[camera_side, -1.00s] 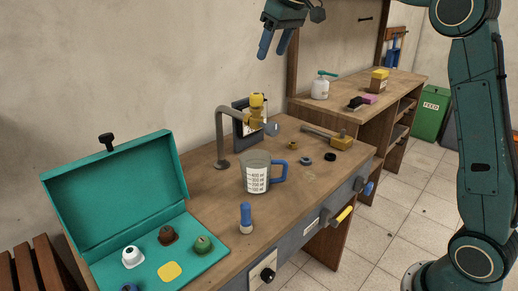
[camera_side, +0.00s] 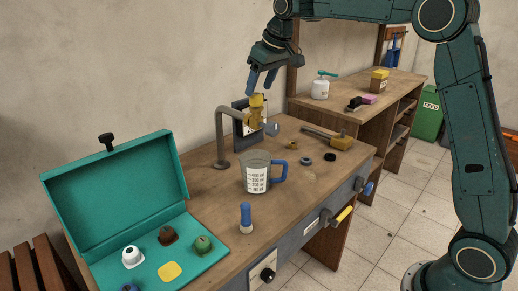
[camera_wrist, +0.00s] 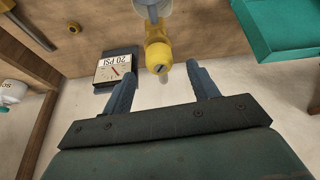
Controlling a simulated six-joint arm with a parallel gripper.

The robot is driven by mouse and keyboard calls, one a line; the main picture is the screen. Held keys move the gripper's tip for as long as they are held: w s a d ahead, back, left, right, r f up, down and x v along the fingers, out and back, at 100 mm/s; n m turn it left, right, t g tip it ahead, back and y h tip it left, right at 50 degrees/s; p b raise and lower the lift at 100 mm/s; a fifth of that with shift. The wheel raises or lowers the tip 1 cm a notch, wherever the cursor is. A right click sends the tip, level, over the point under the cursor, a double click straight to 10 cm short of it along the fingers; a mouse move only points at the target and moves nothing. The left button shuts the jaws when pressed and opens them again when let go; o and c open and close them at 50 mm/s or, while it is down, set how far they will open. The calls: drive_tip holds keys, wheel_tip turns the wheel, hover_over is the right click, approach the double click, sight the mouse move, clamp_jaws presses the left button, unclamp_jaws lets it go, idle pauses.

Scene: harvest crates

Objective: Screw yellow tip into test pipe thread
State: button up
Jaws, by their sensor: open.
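The yellow tip (camera_side: 257,101) sits at the upper end of the yellow fitting on the grey bent test pipe (camera_side: 219,135). Whether its thread is engaged cannot be told. My gripper (camera_side: 261,82) is open, its blue fingers pointing down just above the yellow tip in the side view. In the wrist view my gripper (camera_wrist: 162,88) has its fingers spread to either side of the yellow tip (camera_wrist: 159,57), which lies between and slightly beyond the fingertips. The fingers look apart from it.
A pressure gauge (camera_wrist: 115,69) reading 20 PSI stands behind the pipe. A measuring jug (camera_side: 256,174) with a blue handle stands in front. An open teal case (camera_side: 113,190) is at left, and a brass-headed tool (camera_side: 339,141) and loose rings lie at right.

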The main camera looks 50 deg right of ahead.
sight(257, 94)
drive_tip(key=shift+x, duration=1.5)
drive_tip(key=c, duration=1)
drive_tip(key=shift+c, duration=0.2)
drive_tip(key=shift+m+h, duration=0.3)
drive_tip(key=shift+m, duration=0.6)
drive_tip(key=shift+a, duration=0.1)
drive_tip(key=shift+m+h, duration=0.4)
drive_tip(key=shift+m, duration=0.5)
